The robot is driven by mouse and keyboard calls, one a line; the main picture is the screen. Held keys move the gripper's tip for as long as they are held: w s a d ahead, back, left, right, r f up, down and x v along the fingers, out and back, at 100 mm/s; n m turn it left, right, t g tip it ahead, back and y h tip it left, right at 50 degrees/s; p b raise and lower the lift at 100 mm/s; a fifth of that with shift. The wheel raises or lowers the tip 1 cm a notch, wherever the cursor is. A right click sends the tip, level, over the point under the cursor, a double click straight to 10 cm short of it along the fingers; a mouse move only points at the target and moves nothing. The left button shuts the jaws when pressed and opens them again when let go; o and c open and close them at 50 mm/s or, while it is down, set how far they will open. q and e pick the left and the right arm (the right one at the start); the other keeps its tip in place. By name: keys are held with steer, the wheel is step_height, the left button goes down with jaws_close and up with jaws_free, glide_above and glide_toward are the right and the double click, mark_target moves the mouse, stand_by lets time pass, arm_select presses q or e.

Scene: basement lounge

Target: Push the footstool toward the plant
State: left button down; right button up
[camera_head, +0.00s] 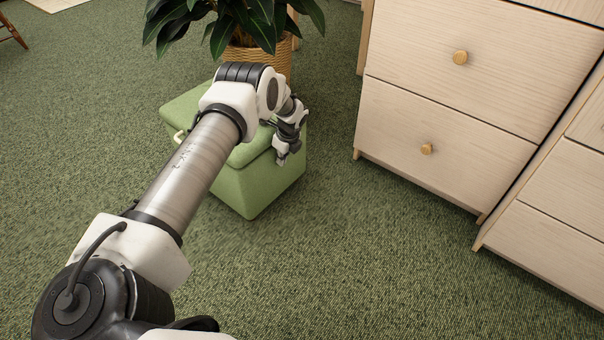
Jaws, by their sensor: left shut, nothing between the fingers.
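The footstool (248,188) is a green cube with a padded lid and a light handle on its left side. It stands on the carpet, partly hidden by my left arm. The plant (262,22) has dark green leaves in a woven basket pot (272,57) just behind the footstool; I cannot tell whether they touch. My left gripper (282,157) is shut and empty, at the footstool's near right side by the lid's edge. It looks close to or against that side; contact is not clear. My right gripper is not in view.
A pale wood drawer cabinet (437,125) with round knobs stands to the right, with a second cabinet (560,200) nearer. Green carpet (370,260) is clear in front and at left. A wooden furniture leg (12,32) shows at the far upper left.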

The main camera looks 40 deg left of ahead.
arm_select(q)
steer(key=a, duration=0.2)
steer(key=shift+w+a, duration=0.1)
steer(key=shift+a, duration=0.25)
steer(key=shift+r, duration=0.1)
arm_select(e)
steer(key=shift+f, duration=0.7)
arm_select(q)
steer(key=d+r+p, duration=0.6)
steer(key=r+p, duration=0.1)
steer(key=r, duration=0.2)
steer(key=shift+s+d+r, duration=0.2)
steer(key=shift+d+r, duration=0.1)
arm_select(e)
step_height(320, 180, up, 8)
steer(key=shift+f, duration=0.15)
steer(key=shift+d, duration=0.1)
